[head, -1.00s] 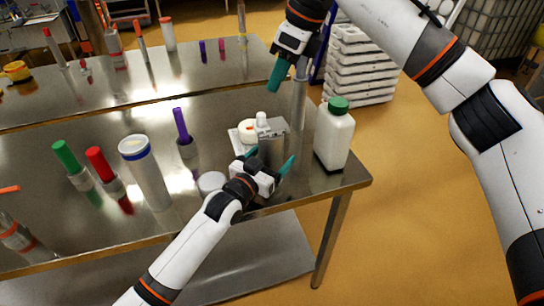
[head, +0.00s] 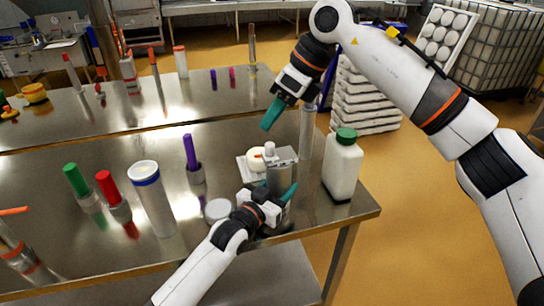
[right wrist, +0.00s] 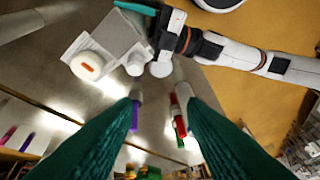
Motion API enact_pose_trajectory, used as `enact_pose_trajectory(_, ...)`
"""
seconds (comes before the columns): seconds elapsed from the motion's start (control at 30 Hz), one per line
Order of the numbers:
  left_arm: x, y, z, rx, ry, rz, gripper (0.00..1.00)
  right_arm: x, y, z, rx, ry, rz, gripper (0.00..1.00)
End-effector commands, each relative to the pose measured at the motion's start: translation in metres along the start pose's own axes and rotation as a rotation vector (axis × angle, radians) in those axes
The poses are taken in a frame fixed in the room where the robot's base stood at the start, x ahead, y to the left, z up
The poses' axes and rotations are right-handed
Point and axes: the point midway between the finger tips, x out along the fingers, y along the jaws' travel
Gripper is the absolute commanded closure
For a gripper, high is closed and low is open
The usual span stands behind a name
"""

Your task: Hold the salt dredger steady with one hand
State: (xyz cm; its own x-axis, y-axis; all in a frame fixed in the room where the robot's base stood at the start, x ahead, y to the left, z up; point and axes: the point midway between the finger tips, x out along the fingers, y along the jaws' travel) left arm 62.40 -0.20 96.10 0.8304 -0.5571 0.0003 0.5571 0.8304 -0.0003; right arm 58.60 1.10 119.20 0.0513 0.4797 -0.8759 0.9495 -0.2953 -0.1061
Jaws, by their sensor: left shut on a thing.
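A grey, box-like container (head: 282,172), which I take for the salt dredger, stands near the table's front right edge. My left gripper (head: 276,189) is shut on it from the front, with teal fingers at its sides; its lower part is partly hidden. In the right wrist view the grey container (right wrist: 115,32) shows from above, beside my left gripper. My right gripper (head: 271,114) is above and behind the container, touching nothing. In the right wrist view its two teal fingers (right wrist: 160,112) are apart and empty.
A white cheese (head: 256,158) with a red mark and a small white cylinder are close by the container. A white bottle with a green cap (head: 342,168) stands to its right, a white round lid (head: 217,210) to its left. Several upright tubes stand further left.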

Motion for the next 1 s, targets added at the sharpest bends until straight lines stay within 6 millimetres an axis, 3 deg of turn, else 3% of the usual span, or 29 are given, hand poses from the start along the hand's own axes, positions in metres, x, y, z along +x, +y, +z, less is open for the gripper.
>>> enact_pose_trajectory(0.03, 0.000, 0.000, 0.000, 0.000, 0.000, 0.000, 0.79, 0.014, -0.013, -0.005, 0.020, 0.078, -0.073, 0.62)
enact_pose_trajectory(0.17, 0.000, 0.000, 0.000, 0.000, 0.000, 0.000, 0.79, 0.032, -0.055, -0.028, 0.138, 0.352, -0.318, 0.62)
enact_pose_trajectory(0.3, 0.000, 0.000, 0.000, 0.000, 0.001, 0.000, 0.79, 0.020, -0.090, -0.046, 0.367, 0.644, -0.622, 0.62)
enact_pose_trajectory(0.4, 0.000, 0.000, 0.000, 0.000, 0.001, 0.001, 0.79, 0.001, -0.099, -0.050, 0.579, 0.818, -0.837, 0.62)
enact_pose_trajectory(0.57, 0.000, 0.000, 0.000, 0.000, 0.001, 0.000, 0.79, -0.028, -0.086, -0.036, 0.996, 1.030, -1.166, 0.62)
enact_pose_trajectory(0.7, 0.000, 0.000, -0.001, 0.000, 0.001, 0.000, 0.79, -0.033, -0.058, -0.004, 1.428, 1.132, -1.419, 0.62)
enact_pose_trajectory(0.83, 0.000, 0.000, -0.001, 0.000, 0.001, 0.000, 0.79, -0.015, -0.035, 0.037, 1.865, 1.145, -1.598, 0.62)
enact_pose_trajectory(1.0, 0.000, 0.000, 0.000, 0.000, 0.001, 0.000, 0.79, 0.024, -0.027, 0.087, 2.364, 1.068, -1.703, 0.62)
